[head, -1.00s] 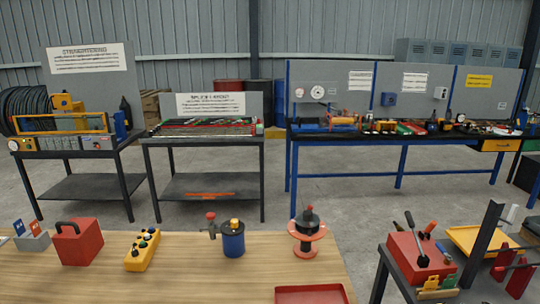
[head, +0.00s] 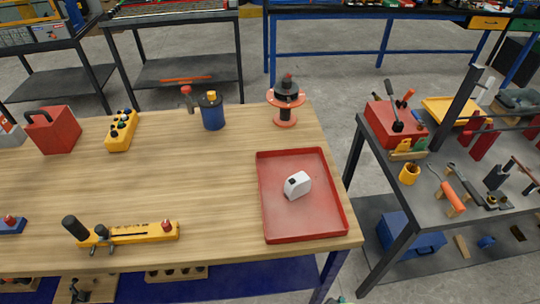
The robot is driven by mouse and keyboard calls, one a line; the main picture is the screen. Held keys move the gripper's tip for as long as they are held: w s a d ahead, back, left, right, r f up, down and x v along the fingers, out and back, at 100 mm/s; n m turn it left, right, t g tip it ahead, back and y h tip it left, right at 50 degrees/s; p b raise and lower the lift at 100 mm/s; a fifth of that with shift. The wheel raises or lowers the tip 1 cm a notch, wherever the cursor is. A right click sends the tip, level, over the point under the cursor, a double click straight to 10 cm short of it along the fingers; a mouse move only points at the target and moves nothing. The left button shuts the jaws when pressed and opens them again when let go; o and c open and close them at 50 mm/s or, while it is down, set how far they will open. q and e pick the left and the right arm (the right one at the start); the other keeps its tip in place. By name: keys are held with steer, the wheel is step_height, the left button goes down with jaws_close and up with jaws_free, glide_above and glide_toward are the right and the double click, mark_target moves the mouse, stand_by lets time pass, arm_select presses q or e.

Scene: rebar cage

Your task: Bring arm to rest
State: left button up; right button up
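Neither of my grippers shows in the head view, and no part of my arms is clearly visible. The wooden workbench (head: 215,190) fills the left and middle of the view. A red tray (head: 274,222) lies at its right front corner. A white tape-measure-like object with a dark patch (head: 297,185) rests inside the tray, near its middle, with nothing touching it from above.
On the bench stand a red box (head: 54,131), a yellow button box (head: 121,131), a blue canister (head: 212,114), a red spool stand (head: 286,105) and a yellow bar tool (head: 130,234). A tool-filled grey table (head: 440,208) stands right, across a narrow floor gap.

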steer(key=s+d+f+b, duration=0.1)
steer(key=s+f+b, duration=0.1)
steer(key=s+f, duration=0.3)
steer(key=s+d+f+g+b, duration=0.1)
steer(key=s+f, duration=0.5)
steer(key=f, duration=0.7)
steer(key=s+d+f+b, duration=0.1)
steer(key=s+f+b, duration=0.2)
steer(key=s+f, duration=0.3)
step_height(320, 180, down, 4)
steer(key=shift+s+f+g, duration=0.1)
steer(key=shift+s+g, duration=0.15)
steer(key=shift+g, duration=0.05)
